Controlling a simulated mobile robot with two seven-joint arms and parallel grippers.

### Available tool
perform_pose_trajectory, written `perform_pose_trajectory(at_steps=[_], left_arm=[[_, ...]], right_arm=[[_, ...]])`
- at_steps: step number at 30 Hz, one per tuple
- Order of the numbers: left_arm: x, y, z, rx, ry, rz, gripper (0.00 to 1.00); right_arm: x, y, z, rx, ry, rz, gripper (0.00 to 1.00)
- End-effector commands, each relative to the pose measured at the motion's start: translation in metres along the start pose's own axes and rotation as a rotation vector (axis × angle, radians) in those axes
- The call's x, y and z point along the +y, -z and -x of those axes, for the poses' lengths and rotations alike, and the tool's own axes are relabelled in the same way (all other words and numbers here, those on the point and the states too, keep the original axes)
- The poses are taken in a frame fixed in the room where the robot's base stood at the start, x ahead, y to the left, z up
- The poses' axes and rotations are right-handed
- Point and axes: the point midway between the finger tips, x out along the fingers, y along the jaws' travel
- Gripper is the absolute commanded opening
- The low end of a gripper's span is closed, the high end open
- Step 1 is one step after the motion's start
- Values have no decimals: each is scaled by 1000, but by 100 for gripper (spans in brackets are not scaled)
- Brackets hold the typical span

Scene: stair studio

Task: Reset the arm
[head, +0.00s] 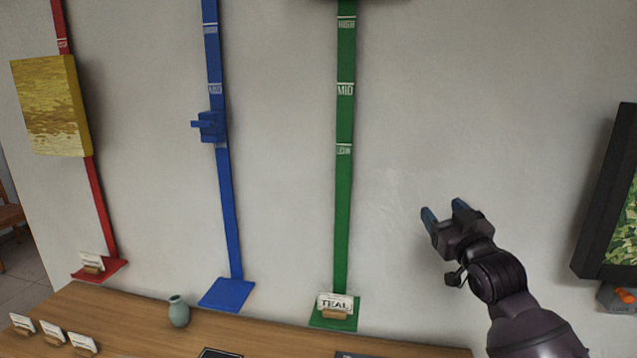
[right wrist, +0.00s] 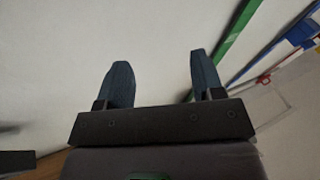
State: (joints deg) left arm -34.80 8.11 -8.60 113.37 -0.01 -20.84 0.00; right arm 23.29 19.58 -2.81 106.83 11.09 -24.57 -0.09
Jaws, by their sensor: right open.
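My right gripper (head: 443,216) is raised in front of the white wall, to the right of the green vertical strip (head: 343,190). Its two blue fingertips are apart and nothing is between them. In the right wrist view the open fingers (right wrist: 160,80) also show empty, with the pale wall beyond. My left gripper is not in the head view.
A blue strip (head: 228,190) with a blue slider (head: 211,126) and a red strip (head: 103,210) with a yellow picture (head: 52,105) line the wall. A wooden table (head: 270,336) below bears a vase (head: 179,311) and cards. A dark-framed picture (head: 603,200) is at right.

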Motion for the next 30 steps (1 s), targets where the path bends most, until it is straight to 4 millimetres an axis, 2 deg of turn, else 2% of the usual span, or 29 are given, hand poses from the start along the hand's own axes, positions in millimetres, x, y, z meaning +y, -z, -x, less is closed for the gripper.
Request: perform_pose_trajectory(at_steps=[1, 3, 8, 15, 20, 24, 27, 30], left_arm=[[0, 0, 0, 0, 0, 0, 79], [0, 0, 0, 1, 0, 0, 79], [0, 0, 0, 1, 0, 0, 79], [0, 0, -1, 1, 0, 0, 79], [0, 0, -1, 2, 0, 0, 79], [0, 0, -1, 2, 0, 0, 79], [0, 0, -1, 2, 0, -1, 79], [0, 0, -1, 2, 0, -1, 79]], right_arm=[[-6, -25, 17, -31, -5, 2, 61], [-13, -53, 38, -69, -12, 8, 61], [-31, -113, 91, -163, -24, 15, 61], [-57, -192, 184, -338, -40, -5, 61], [-75, -236, 253, -468, -51, -46, 61], [-92, -270, 317, -590, -65, -92, 61], [-100, -289, 361, -671, -78, -117, 61], [-105, -300, 395, -733, -91, -134, 61]])
